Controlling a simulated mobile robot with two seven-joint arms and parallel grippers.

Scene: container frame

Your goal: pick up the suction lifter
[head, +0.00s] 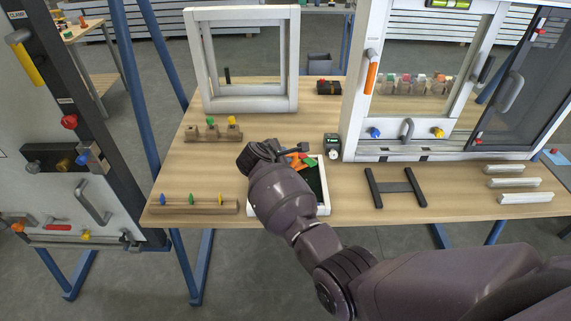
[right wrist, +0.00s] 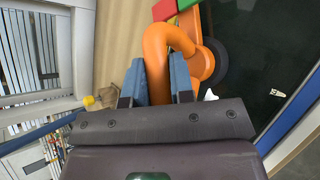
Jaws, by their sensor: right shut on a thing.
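The suction lifter (right wrist: 155,50) has a curved orange handle and a dark round cup, seen in the right wrist view. My right gripper (right wrist: 158,75) is shut on the orange handle, one blue finger pad on each side. In the head view the orange of the lifter (head: 298,162) shows over the white-rimmed tray (head: 327,207), partly hidden by my right arm. I cannot tell whether the lifter touches the tray's dark floor. My left gripper is in neither view.
Red and green pieces (right wrist: 165,9) lie close to the lifter. A small black-and-white device (head: 332,147) stands right of the tray, and a dark H-shaped rack (head: 396,187) lies farther right. A wooden peg rail (head: 195,206) is at left. A white window frame (head: 243,107) stands behind.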

